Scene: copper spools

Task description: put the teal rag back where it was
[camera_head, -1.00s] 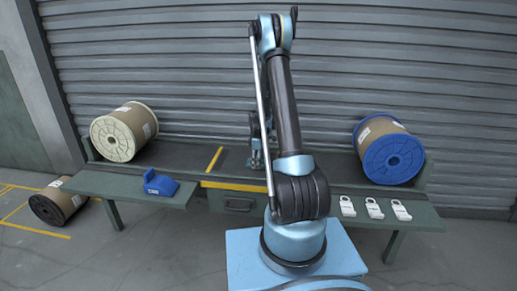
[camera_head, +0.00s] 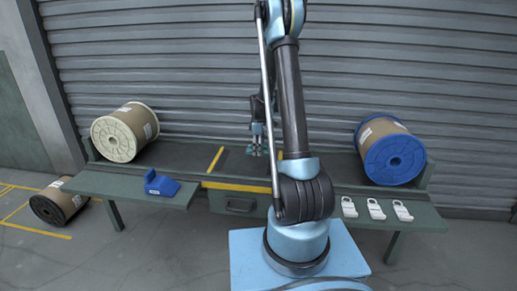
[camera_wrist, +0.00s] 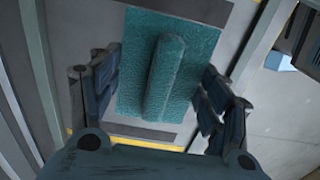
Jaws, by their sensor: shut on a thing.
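The teal rag (camera_wrist: 198,60) lies spread in the middle of the wrist view, with a raised fold running along its centre. My gripper (camera_wrist: 152,92) has its fingers on either side of this fold and is shut on the rag. Where the fingertips meet the cloth is not clear. In the head view my gripper (camera_head: 257,148) hangs over the middle of the bench (camera_head: 320,161), near the yellow stripe. The rag cannot be made out in that view.
A cream-flanged spool (camera_head: 115,138) stands at the bench's left, a blue-flanged spool (camera_head: 394,158) at its right. A blue block (camera_head: 161,183) sits on the left shelf. Several white tags (camera_head: 376,209) lie on the right shelf. A dark spool (camera_head: 48,208) is on the floor.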

